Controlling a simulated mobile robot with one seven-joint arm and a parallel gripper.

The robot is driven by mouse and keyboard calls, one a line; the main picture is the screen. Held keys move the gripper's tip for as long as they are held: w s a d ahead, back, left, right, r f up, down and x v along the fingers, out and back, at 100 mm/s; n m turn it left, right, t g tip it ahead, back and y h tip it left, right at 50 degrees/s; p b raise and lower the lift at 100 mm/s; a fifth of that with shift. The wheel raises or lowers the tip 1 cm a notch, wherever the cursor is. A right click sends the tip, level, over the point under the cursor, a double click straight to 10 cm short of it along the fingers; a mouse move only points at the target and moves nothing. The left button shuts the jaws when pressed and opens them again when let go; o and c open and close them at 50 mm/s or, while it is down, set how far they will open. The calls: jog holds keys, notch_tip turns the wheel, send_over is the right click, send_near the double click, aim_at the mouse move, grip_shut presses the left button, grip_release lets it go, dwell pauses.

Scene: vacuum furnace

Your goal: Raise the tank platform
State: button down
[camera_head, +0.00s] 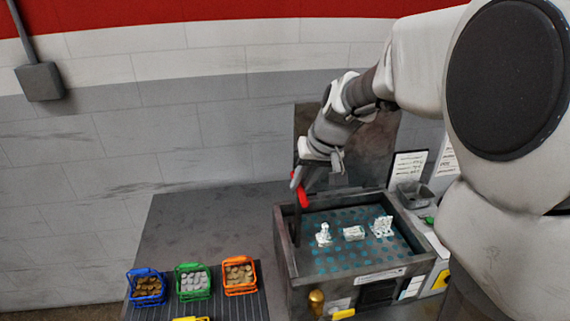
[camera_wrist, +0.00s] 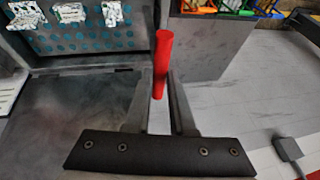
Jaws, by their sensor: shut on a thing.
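The tank platform (camera_head: 345,262) is a teal perforated plate inside the open grey tank (camera_head: 284,248) of the machine. Three white parts stand on the plate. A red handle (camera_head: 301,188) rises at the tank's back left corner. It also shows in the wrist view (camera_wrist: 163,52), between my fingers. My gripper (camera_head: 306,184) is shut on the red handle; the fingers (camera_wrist: 161,88) sit on either side of its lower part. The platform also shows at the upper left of the wrist view (camera_wrist: 85,42). How far it sits below the rim is hard to tell.
Blue (camera_head: 147,287), green (camera_head: 193,282) and orange (camera_head: 240,276) baskets with small pieces stand on a ribbed mat left of the tank. A dark upright panel (camera_head: 300,120) stands behind the tank. A small grey bin (camera_head: 413,195) is at its back right. The table behind the baskets is clear.

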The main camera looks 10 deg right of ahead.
jog(key=c, duration=0.8)
grip_release()
jog(key=shift+r, duration=0.35)
jog(key=shift+o, duration=0.2)
jog(key=shift+f, duration=0.15)
jog(key=v, duration=1.7)
jog(key=shift+r+b, duration=0.2)
jog(key=shift+b, duration=0.1)
jog(key=shift+s, duration=0.15)
jog(key=s+a+f+h, duration=0.1)
jog(key=s+a+f, duration=0.1)
jog(key=s+f, duration=0.4)
jog(key=s+a+f+t+h, duration=0.1)
jog(key=s+f, duration=0.5)
jog(key=s, duration=0.4)
jog(key=shift+a+f, duration=0.35)
jog(key=shift+a, duration=0.05)
